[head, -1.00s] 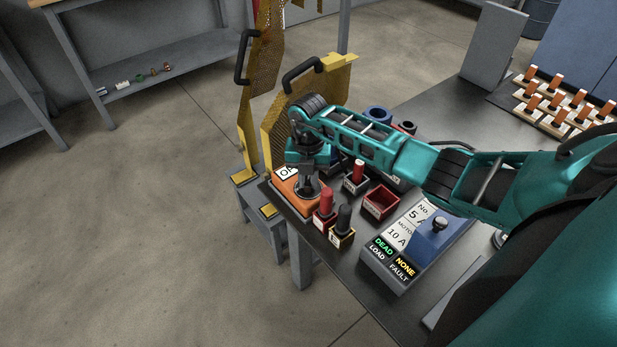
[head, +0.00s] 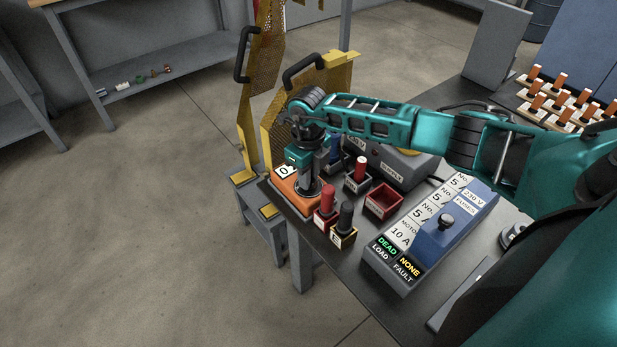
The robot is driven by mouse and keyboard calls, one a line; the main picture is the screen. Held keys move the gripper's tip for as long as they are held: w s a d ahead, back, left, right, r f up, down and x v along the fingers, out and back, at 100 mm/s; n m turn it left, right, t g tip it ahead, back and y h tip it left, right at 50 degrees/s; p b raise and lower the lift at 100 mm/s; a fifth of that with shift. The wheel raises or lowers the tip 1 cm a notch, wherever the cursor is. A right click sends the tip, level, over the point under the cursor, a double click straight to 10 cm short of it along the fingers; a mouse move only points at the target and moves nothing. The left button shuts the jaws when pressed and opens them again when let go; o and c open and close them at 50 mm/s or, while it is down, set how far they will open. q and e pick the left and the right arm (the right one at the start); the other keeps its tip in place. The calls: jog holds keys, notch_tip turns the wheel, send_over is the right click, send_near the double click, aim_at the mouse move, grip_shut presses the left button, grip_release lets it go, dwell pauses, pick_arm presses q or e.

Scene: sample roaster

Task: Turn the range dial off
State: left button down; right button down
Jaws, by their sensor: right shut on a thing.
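An orange unit (head: 287,193) stands on the left end of the dark bench, with a white label marked 0 on its top. Its black, round range dial (head: 309,192) is largely covered by my right gripper (head: 307,184). That gripper points down from above and is shut on the dial. The dial's pointer and exact setting are hidden. My left gripper is not in view.
Red and black probes stand in holders (head: 325,217) close to the unit. A red open bin (head: 382,201), a grey supply box (head: 398,163) and a blue fuse panel (head: 447,232) reading DEAD and NONE are to the right. A yellow mesh guard (head: 335,83) stands behind.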

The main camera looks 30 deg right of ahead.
jog(key=n+b, duration=0.1)
jog(key=n, duration=0.2)
jog(key=shift+n, duration=0.4)
jog(key=n+b, duration=0.1)
jog(key=n, duration=0.1)
jog(key=shift+n, duration=0.3)
jog(key=shift+n+b, duration=0.35)
jog(key=shift+n, duration=0.65)
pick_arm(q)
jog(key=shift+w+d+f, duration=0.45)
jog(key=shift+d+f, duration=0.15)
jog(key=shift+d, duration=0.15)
pick_arm(e)
jog(key=shift+a+n, duration=0.1)
jog(key=shift+n, duration=0.5)
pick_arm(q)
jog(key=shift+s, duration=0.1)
pick_arm(e)
jog(key=c, duration=1.1)
grip_release()
jog(key=shift+o, duration=0.2)
